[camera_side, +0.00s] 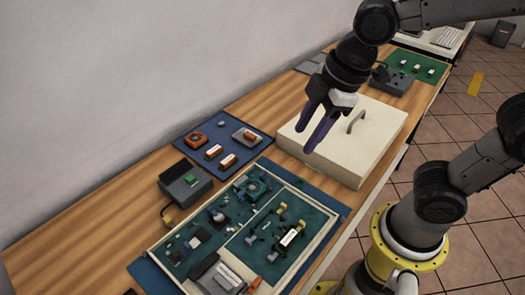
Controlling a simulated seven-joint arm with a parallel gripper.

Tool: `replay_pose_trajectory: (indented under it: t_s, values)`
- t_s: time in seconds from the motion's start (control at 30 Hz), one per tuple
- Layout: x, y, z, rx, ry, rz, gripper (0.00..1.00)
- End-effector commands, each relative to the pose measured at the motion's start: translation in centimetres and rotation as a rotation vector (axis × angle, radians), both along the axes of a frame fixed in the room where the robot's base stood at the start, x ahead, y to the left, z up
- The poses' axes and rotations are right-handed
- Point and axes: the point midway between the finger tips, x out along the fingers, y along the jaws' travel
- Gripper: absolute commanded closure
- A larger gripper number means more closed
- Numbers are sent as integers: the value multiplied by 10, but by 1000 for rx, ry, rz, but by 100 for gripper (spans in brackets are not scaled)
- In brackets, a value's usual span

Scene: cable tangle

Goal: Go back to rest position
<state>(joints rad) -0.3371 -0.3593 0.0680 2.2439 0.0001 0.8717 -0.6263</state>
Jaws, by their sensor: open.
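My gripper (320,128) is open and empty, with its two purple fingers pointing down. It hangs in front of the left part of a cream-coloured box (365,150) with a grey handle, apparently above it. The gap between the fingers and the box cannot be judged from this one view. No cable is between the fingers.
A framed green board (292,262) with several small parts lies at the front of the wooden table (75,232). A blue mat (236,166) with orange-and-white parts and a grey box (186,187) lie behind it. A green mat (428,68) lies at the far end.

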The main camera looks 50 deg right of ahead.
Motion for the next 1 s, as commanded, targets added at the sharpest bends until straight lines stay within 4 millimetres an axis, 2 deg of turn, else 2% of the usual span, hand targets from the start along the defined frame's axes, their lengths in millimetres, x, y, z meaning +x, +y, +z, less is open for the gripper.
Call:
replay_pose_trajectory:
  t_s: [0.03,0.1,0.2,0.3,0.4,0.6,1.0]
  values:
    - [-9,-22,9,28,-41,-116,50]
    - [-22,-44,16,66,-81,-263,50]
    - [-43,-68,21,119,-131,-465,50]
    - [-62,-83,19,176,-164,-645,50]
    - [-76,-87,12,227,-161,-780,50]
    - [-80,-86,4,272,-129,-901,50]
    - [-80,-86,5,277,-127,-913,50]
